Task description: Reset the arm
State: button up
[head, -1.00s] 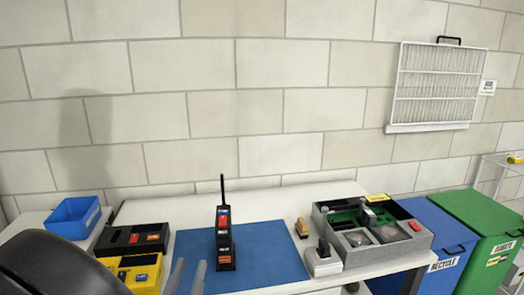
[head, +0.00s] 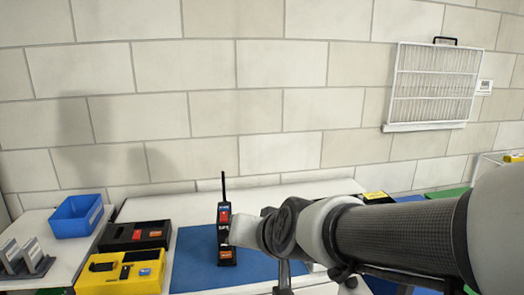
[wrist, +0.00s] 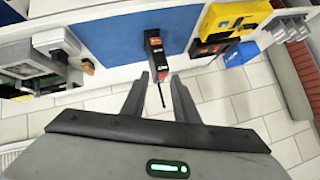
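My gripper (wrist: 159,80) shows in the wrist view with its two dark fingers spread apart and nothing gripped between them. A black handheld radio (head: 225,233) with red and orange marks stands upright on the blue mat (head: 196,262). It also shows in the wrist view (wrist: 155,56), beyond the fingertips, with its thin antenna seen between the fingers. In the head view, my arm (head: 390,240) reaches in from the right. Its end is beside the radio in the picture, and the fingers cannot be made out there.
A yellow case (head: 122,272), a black case (head: 135,235) and a blue bin (head: 76,216) stand left of the mat. A grey toolbox (wrist: 40,62) shows in the wrist view. Blue and green bins at the right are mostly hidden behind my arm. The wall is behind the table.

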jog(key=s+d+g+h, duration=0.3)
jog(key=s+d+h, duration=0.1)
jog(key=s+d, duration=1.1)
notch_tip(320, 180, up, 26)
jog(key=d+p, duration=0.1)
jog(key=p, duration=2.5)
jog(key=shift+d+r+g, duration=0.25)
jog(key=shift+d+g, duration=0.05)
jog(key=shift+d, duration=0.1)
jog(key=shift+s, duration=0.1)
jog(key=shift+a, duration=0.15)
